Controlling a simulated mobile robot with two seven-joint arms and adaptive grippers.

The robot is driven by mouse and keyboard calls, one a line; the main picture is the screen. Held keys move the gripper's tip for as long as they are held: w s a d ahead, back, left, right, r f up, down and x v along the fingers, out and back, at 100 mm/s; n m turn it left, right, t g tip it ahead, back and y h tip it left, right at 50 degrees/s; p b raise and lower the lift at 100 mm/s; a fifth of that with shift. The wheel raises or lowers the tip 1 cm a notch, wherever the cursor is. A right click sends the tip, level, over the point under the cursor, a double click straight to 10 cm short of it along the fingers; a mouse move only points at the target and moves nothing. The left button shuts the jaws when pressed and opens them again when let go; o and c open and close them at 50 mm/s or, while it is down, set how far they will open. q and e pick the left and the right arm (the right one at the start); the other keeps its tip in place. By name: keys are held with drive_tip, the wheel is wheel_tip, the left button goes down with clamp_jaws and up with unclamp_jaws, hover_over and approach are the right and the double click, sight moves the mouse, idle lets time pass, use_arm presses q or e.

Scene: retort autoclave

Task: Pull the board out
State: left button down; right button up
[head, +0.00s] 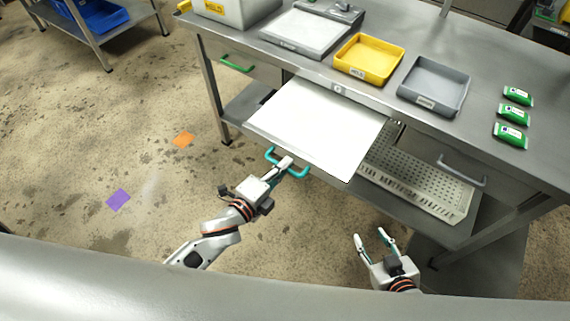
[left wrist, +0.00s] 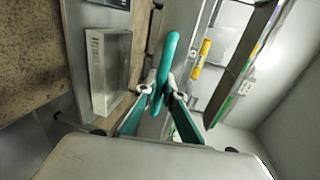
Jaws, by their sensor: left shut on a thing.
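The board (head: 318,126) is a flat white panel sticking out from under the worktop, above the lower shelf. A teal handle (head: 303,174) is fixed to its front edge. My left gripper (head: 287,165) is at this handle, its fingers shut around the bar. In the left wrist view the teal handle (left wrist: 166,62) runs between the two fingertips. My right gripper (head: 376,240) is open and empty over the floor, apart from the table and to the right of the board.
The steel worktop (head: 385,98) carries a yellow tray (head: 369,58), a grey tray (head: 434,86), a scale-like device (head: 306,32) and green packets (head: 511,136). A perforated tray (head: 415,180) lies on the shelf beside the board. Drawers have a green handle (head: 236,64) and a grey handle (head: 462,172).

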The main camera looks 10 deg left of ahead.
use_arm(q)
drive_tip(key=c, duration=2.2)
unclamp_jaws()
drive_tip(key=shift+o, duration=0.2)
drive_tip(key=v, duration=1.2)
drive_tip(key=s+a+f+n+g+y, duration=0.3)
drive_tip(key=a+f+n, duration=0.5)
drive_tip(key=n, duration=1.1)
wheel_tip(320, 180, down, 4)
drive_tip(key=shift+s+a+r+y, duration=0.1)
drive_tip(key=shift+s+a+y, duration=0.3)
drive_tip(key=shift+s+y, duration=0.35)
